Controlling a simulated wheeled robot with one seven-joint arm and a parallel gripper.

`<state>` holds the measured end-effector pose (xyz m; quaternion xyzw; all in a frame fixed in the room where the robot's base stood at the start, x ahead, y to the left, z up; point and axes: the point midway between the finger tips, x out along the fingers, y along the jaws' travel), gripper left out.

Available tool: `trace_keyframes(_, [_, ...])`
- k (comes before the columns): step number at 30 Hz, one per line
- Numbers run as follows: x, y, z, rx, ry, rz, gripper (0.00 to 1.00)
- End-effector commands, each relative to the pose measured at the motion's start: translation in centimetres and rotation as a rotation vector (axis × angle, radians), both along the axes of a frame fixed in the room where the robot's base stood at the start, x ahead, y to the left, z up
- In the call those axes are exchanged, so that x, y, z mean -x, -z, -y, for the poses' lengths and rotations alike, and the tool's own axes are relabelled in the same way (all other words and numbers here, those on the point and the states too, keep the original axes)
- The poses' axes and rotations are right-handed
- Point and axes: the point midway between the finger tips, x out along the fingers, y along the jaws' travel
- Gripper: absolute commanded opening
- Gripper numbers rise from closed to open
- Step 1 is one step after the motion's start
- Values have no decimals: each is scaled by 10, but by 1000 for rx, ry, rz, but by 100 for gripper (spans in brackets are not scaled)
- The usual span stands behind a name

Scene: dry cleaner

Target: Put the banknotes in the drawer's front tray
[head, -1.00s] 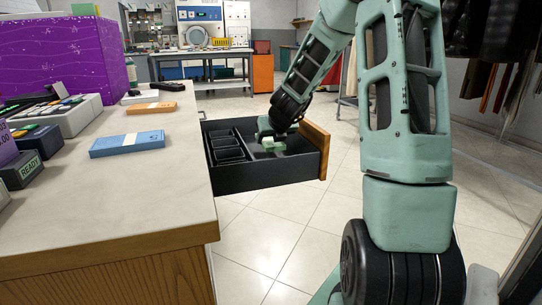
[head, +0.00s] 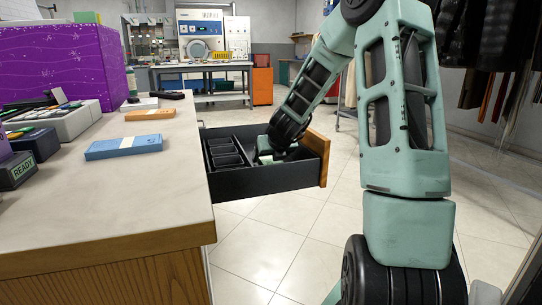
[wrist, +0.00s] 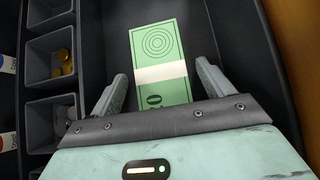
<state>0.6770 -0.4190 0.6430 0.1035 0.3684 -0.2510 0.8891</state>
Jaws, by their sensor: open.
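A green bundle of banknotes (wrist: 160,45) with a white band lies in the drawer's long black front tray (wrist: 232,45), beside the wooden drawer front (head: 317,155). My gripper (wrist: 162,72) is open, with one finger on each side of the bundle and gaps showing. In the head view my gripper (head: 268,150) is low inside the open drawer (head: 262,181), mostly hidden by its wall and my arm. A blue banded bundle (head: 124,146) and an orange banded bundle (head: 150,114) lie on the counter.
Small coin cups (wrist: 50,72) line the drawer beside the tray; one holds coins. The counter (head: 140,200) also carries a till keypad (head: 60,120), a dark READY box (head: 16,171) and a purple box (head: 65,65). Open floor surrounds the drawer.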

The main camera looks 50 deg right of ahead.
Motion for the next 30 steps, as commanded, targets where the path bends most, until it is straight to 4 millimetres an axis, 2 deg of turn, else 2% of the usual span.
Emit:
trace_keyframes(5, [4, -8, -2, 1, 1, 0, 80])
trace_keyframes(15, [44, -55, -26, 6, 1, 1, 80])
trace_keyframes(21, [62, -76, -37, 4, 1, 1, 80])
trace_keyframes(30, [73, -86, -44, 1, 1, 0, 80])
